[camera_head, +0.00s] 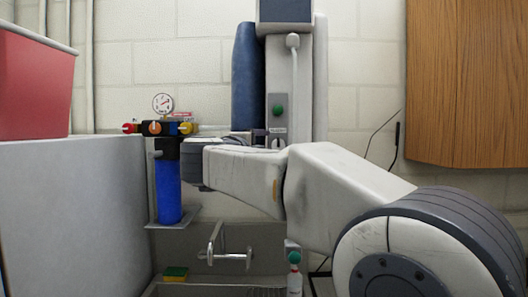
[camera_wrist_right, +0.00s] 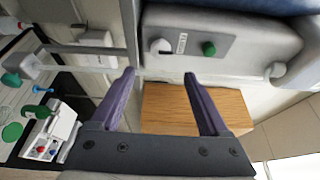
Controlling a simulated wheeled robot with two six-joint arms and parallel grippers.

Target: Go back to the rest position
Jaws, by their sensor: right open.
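My right arm (camera_head: 330,185) comes in from the lower right of the head view and reaches left across the middle, in front of the wall unit. Its gripper is mostly hidden behind the arm there. In the right wrist view my right gripper (camera_wrist_right: 160,74) is open, its two purple fingers apart with nothing between them. The grey wall unit (camera_wrist_right: 165,28), with a green knob (camera_wrist_right: 208,48), lies beyond the fingertips. My left gripper is in neither view.
A blue filter (camera_head: 168,188) with a gauge (camera_head: 162,103) stands left of my arm. A red bin (camera_head: 35,88) sits on a grey cabinet (camera_head: 75,200) at the left. A wooden cupboard (camera_head: 465,80) hangs upper right. A faucet (camera_head: 228,257) and sponge (camera_head: 175,273) are below.

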